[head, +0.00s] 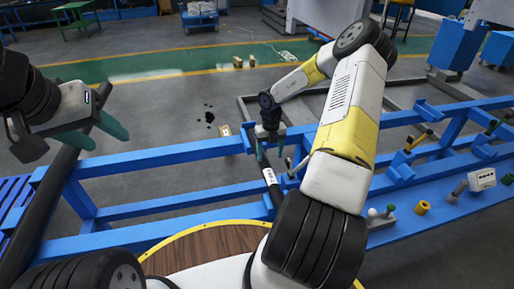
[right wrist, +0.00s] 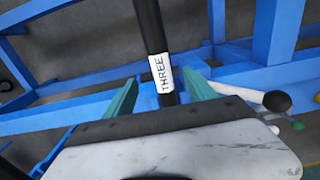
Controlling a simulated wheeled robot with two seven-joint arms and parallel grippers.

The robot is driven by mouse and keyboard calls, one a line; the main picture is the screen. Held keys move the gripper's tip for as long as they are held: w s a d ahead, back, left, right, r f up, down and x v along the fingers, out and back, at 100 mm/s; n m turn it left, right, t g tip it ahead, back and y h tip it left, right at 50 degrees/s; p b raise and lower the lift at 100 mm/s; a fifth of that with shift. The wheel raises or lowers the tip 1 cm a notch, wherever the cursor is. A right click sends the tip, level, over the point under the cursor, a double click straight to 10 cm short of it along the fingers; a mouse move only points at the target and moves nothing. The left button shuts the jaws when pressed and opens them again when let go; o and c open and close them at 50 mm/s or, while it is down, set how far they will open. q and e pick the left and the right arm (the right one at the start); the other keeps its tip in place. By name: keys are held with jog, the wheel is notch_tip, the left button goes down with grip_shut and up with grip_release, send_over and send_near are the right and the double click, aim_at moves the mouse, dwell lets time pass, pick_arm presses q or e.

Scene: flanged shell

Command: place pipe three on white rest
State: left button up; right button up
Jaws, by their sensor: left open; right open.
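Pipe three (right wrist: 165,85) is a dark pipe with a white label reading THREE. In the right wrist view it runs between the two teal fingers of my right gripper (right wrist: 160,92), with gaps on both sides. In the head view pipe three (head: 276,196) slopes down from my right gripper (head: 270,148), its white label just below the fingers. My left gripper (head: 98,132) is open and empty at the far left, above the blue frame. I cannot make out the white rest for certain.
A blue frame (head: 170,153) with long rails spans the middle. A long dark bar (head: 48,205) slopes down at the left. Several small fittings, including a yellow one (head: 423,207), stand on the right shelf. A white rod with a black end (right wrist: 240,95) lies right of the fingers.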

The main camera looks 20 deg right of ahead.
jog(key=w+a+r+n+t+h, duration=0.1)
jog(key=w+r+n+t, duration=0.3)
jog(key=r, duration=0.5)
jog(key=w+r+n+t+h, duration=0.1)
jog(key=w+r+n+t, duration=0.3)
jog(key=r, duration=0.5)
jog(key=a+r+n+t+y, duration=0.1)
jog(key=a+r+n, duration=0.4)
jog(key=r, duration=0.3)
jog(key=a+r+n+t+y, duration=0.2)
jog(key=a+r+n, duration=0.3)
jog(key=r, duration=0.2)
jog(key=s+a+r+n+g+y, duration=0.1)
jog(key=s+a+r+n, duration=0.35)
jog(key=s, duration=0.25)
jog(key=s+a+r+n+y, duration=0.2)
jog(key=s+a+r+n, duration=0.1)
jog(key=s+n, duration=0.3)
jog(key=s+d+f+n+g+h, duration=0.1)
jog(key=s+n, duration=0.3)
jog(key=s, duration=0.6)
jog(key=s+d+f+n+g, duration=0.2)
jog(key=s+d+n, duration=0.1)
jog(key=s, duration=0.8)
jog(key=shift+s+n+g+h, duration=0.3)
jog(key=shift+n+g+h, duration=0.1)
jog(key=shift+n, duration=0.45)
